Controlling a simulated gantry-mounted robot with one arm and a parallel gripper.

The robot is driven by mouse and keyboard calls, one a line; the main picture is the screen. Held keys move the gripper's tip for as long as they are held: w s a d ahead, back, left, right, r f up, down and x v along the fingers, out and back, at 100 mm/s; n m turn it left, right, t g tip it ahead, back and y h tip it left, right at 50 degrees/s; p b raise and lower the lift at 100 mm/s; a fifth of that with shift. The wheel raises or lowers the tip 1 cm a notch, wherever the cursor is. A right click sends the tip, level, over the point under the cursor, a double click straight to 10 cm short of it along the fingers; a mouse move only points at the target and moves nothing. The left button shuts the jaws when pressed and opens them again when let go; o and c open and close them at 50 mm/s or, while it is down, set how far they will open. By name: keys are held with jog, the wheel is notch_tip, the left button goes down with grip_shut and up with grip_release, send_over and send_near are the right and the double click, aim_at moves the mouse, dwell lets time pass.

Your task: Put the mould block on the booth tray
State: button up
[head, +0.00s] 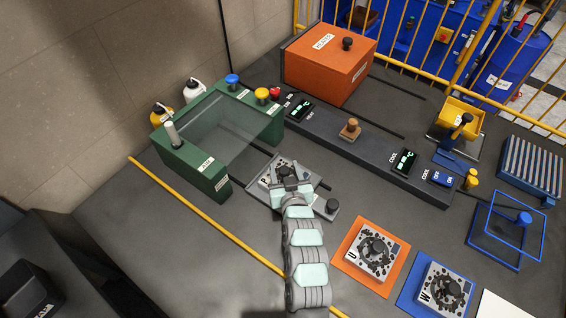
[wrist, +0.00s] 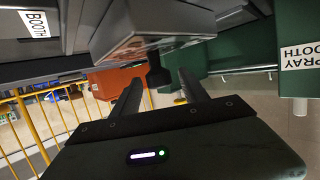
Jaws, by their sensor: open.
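A grey speckled mould block (head: 273,174) with a dark knob (head: 285,171) appears to sit on the grey booth tray (head: 317,211), just in front of the green spray booth. My gripper (head: 291,184) is at the block's near side and partly hides it. In the wrist view, which looks upside down, the block (wrist: 150,27) shows its black knob (wrist: 158,76) between the tips of my two open fingers (wrist: 160,80). The knob looks free of both fingers. The tray's BOOTH label (wrist: 35,23) shows at the left. Whether the block rests fully flat is unclear.
The spray booth (head: 205,178) stands close on the left. Two other mould blocks lie on an orange mat (head: 343,259) and a blue mat (head: 406,296). An orange heater box (head: 312,70) and a dark control rail (head: 335,143) stand behind. A yellow rail (head: 207,220) crosses the front.

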jog(key=v, duration=0.9)
jog(key=shift+p, duration=0.45)
jog(key=shift+c, duration=0.2)
